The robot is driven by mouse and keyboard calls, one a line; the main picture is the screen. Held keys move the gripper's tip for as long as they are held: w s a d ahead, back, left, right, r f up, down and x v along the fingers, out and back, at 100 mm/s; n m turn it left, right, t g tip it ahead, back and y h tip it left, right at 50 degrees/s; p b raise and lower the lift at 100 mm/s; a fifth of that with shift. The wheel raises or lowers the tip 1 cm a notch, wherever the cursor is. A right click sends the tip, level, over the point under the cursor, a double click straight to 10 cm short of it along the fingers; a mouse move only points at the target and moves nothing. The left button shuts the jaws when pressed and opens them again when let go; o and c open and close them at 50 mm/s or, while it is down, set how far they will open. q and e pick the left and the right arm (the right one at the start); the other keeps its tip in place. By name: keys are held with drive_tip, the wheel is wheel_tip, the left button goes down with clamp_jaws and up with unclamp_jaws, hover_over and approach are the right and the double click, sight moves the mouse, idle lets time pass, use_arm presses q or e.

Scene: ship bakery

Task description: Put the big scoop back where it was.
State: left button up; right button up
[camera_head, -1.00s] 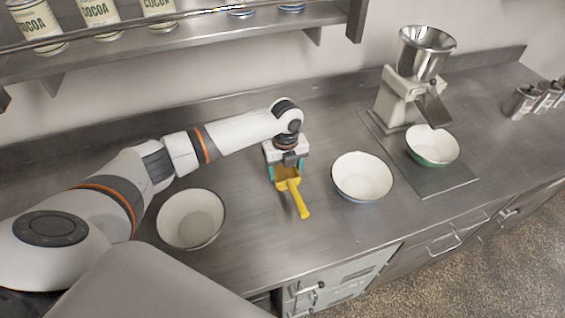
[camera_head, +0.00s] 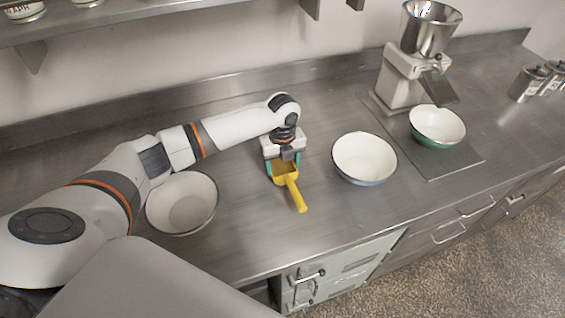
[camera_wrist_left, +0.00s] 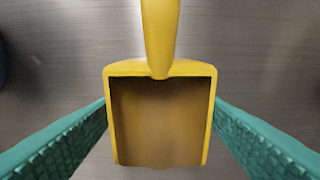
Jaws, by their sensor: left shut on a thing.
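The big scoop (camera_head: 290,182) is yellow, with a square open pan and a straight handle pointing toward the counter's front edge. My left gripper (camera_head: 283,169) is shut on the scoop's pan, one finger at each side. In the left wrist view the scoop (camera_wrist_left: 160,68) lies between the teal fingers of my left gripper (camera_wrist_left: 160,125), with its handle toward the top of the picture. The pan looks empty. I cannot tell whether the scoop touches the counter. My right gripper is not in view.
A white bowl (camera_head: 182,203) stands left of the scoop and a blue-rimmed bowl (camera_head: 364,158) right of it. A green bowl (camera_head: 437,125) stands under the mill (camera_head: 405,75) on a flat plate. Metal canisters (camera_head: 528,82) stand at far right. The steel counter (camera_head: 245,225) is bare around the scoop.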

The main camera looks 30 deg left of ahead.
sight(282, 167)
use_arm(q)
drive_tip(key=shift+f, duration=0.55)
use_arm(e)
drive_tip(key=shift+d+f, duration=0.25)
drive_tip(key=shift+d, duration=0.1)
use_arm(q)
drive_tip(key=o, duration=1.3)
drive_tip(key=shift+c, duration=0.2)
wheel_tip(282, 167, up, 12)
drive_tip(key=b, duration=0.2)
drive_tip(key=shift+b, duration=0.3)
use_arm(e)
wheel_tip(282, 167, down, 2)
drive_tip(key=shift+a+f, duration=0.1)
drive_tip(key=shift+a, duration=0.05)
use_arm(q)
drive_tip(key=shift+f, duration=0.1)
